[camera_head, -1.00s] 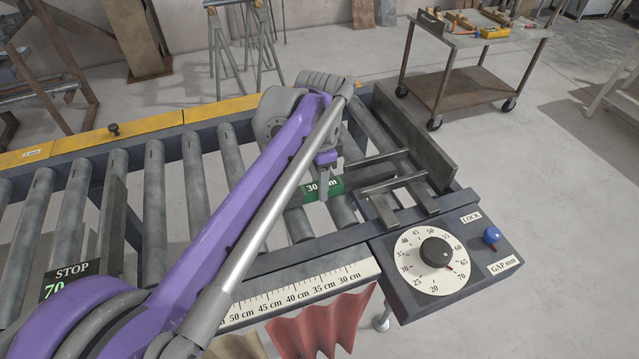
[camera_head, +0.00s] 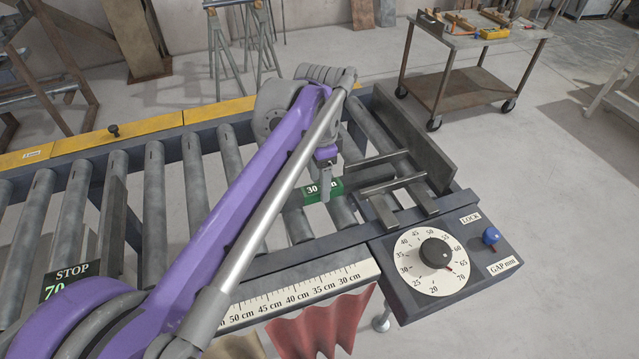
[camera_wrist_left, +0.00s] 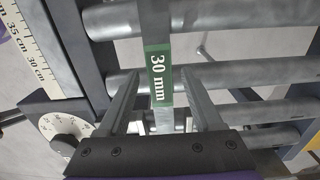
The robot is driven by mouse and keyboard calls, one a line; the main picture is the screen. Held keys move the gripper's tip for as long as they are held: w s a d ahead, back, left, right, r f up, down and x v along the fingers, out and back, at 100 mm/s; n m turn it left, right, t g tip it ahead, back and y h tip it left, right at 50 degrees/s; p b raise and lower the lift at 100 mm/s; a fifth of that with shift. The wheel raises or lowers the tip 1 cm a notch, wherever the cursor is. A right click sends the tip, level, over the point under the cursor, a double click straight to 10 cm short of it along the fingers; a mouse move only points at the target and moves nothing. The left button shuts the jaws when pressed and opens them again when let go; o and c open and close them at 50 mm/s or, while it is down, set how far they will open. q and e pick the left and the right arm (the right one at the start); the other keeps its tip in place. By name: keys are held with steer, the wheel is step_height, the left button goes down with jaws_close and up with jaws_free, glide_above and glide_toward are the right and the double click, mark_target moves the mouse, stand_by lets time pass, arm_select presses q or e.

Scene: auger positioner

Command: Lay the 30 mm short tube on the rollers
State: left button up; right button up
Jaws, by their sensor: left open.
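The short tube is a grey bar with a green "30 mm" label (camera_head: 314,190), lying across the rollers beside the clamp bars. In the left wrist view, the tube (camera_wrist_left: 154,22) runs away from me between the fingers, its green label facing the camera. My left gripper (camera_head: 326,196) is open over the labelled end. In the left wrist view, its two fingers (camera_wrist_left: 161,98) stand apart on either side of the tube, with visible space beside it. I cannot tell their exact height relative to the tube. My arm hides part of the rollers (camera_head: 155,190). My right gripper is not in view.
A dial box (camera_head: 440,265) with a blue lock knob stands at the right end of the conveyor. Two clamp bars (camera_head: 395,172) and a dark end plate (camera_head: 415,140) are close right of the gripper. A STOP plate (camera_head: 68,280) stands at the left.

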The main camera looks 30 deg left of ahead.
arm_select(q)
step_height(320, 180, up, 10)
steer(key=p, duration=0.1)
steer(key=shift+r, duration=0.25)
